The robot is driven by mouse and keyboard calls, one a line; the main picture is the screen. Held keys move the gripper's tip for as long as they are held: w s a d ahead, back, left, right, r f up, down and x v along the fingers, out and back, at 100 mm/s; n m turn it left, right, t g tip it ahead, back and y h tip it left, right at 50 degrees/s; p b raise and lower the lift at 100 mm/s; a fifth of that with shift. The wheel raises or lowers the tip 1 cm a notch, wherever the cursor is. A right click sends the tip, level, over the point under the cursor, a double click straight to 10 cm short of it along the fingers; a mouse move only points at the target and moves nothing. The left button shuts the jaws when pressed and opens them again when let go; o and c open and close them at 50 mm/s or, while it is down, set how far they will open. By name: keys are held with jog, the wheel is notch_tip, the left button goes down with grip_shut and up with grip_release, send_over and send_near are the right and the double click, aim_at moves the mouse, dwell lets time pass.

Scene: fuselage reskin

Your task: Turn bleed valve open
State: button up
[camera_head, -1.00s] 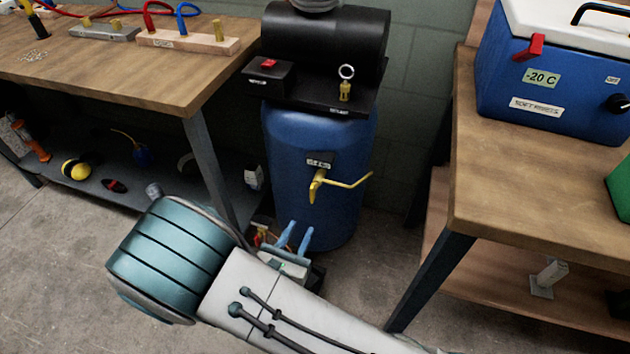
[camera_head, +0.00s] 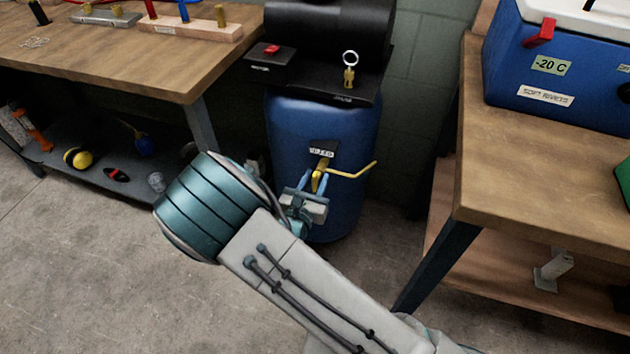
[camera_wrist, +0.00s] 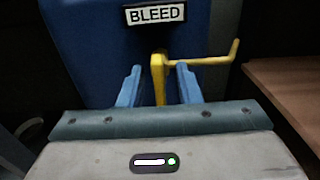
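The bleed valve is a yellow fitting (camera_head: 319,181) on the front of the blue tank (camera_head: 345,130), with a thin yellow lever pointing right and bent up at its end. It sits below a label reading BLEED (camera_wrist: 155,14). My gripper (camera_head: 311,184) is in front of the tank. In the wrist view its two blue fingers (camera_wrist: 158,84) are apart, one on each side of the yellow valve body (camera_wrist: 158,70). The lever (camera_wrist: 205,61) extends to the right beyond the right finger. I cannot tell whether either finger touches the valve.
A wooden workbench (camera_head: 150,62) with a lower shelf stands at left. Another wooden table (camera_head: 540,190) at right carries a blue cooler (camera_head: 560,80). A red switch (camera_head: 272,50) and a ring-topped brass fitting (camera_head: 350,72) sit atop the tank. Open floor lies at lower left.

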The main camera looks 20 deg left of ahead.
grip_shut()
jog(key=shift+r+n+p, duration=0.1)
jog(key=shift+n+p, duration=0.3)
jog(key=shift+p, duration=0.05)
jog(key=n+p, duration=0.2)
jog(key=p, duration=0.1)
jog(key=shift+a+r+n, duration=0.1)
jog(key=shift+r+n, duration=0.05)
jog(key=shift+n, duration=0.15)
jog(key=n+p, duration=0.3)
jog(key=shift+a+n, duration=0.1)
jog(key=shift+n, duration=0.2)
jog(key=n+p, duration=0.2)
jog(key=n, duration=0.1)
jog(key=n+p, duration=0.2)
jog(key=shift+a+f, duration=0.1)
jog(key=shift+f, duration=0.15)
jog(key=n, duration=0.2)
jog(key=n+p, duration=0.1)
jog(key=n, duration=0.1)
jog(key=n+p, duration=0.1)
jog(key=n, duration=0.1)
jog(key=shift+f, duration=0.3)
